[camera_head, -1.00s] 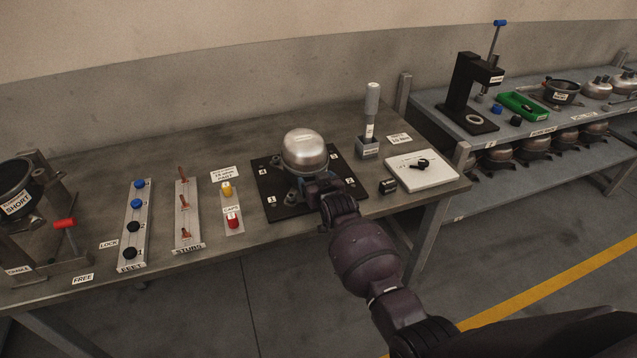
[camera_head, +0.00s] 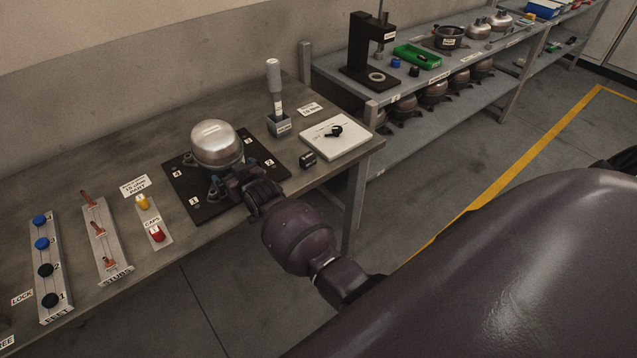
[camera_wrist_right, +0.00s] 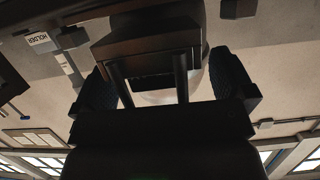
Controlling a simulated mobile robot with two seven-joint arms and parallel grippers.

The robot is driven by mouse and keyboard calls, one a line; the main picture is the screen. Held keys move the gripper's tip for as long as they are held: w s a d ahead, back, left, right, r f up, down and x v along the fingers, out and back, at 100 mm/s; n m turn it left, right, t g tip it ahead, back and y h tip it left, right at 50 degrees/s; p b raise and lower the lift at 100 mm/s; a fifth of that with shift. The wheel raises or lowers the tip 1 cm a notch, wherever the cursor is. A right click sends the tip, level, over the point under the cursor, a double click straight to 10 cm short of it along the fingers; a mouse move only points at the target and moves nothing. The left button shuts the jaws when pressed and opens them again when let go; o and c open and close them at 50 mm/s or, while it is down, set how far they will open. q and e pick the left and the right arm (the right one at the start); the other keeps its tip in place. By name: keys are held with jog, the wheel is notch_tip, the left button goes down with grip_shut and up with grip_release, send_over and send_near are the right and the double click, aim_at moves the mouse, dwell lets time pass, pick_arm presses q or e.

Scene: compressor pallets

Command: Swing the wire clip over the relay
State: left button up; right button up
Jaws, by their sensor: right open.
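The silver compressor dome (camera_head: 216,145) sits on a black plate (camera_head: 185,204) with numbered corners. My right gripper (camera_head: 238,181) is at the near side of the dome, low over the plate. In the right wrist view, its two dark fingers (camera_wrist_right: 165,88) are spread apart. A dark block (camera_wrist_right: 145,40) lies ahead of and partly between them, in front of the pale dome (camera_wrist_right: 160,96). I cannot tell for sure whether this block is the relay. The wire clip cannot be made out in either view. My left gripper is out of view.
A shelf (camera_head: 440,120) stands behind right.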

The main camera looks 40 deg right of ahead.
jog(key=s, duration=0.4)
jog(key=shift+s+f+p, duration=0.3)
jog(key=shift+f+p, duration=0.05)
jog(key=s+f+b, duration=0.1)
jog(key=f+b, duration=0.2)
jog(key=shift+s+d, duration=0.15)
jog(key=shift+s, duration=0.25)
jog(key=r+v, duration=0.1)
jog(key=v, duration=1)
pick_arm(q)
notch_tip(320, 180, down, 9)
jog(key=b, duration=0.6)
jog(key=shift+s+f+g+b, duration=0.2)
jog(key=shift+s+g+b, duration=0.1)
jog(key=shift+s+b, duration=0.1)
pick_arm(e)
jog(key=s+d+f+g, duration=0.1)
jog(key=s+d+f, duration=0.2)
jog(key=s+f, duration=0.5)
jog(key=s+d+f+g, duration=0.2)
jog(key=s+d+f, duration=0.2)
jog(key=s+f, duration=0.4)
jog(key=s, duration=0.5)
jog(key=shift+s+f+n+g+h, duration=0.15)
jog(key=shift+f+n+g+h, duration=0.15)
jog(key=shift+h, duration=0.1)
jog(key=shift+c, duration=0.3)
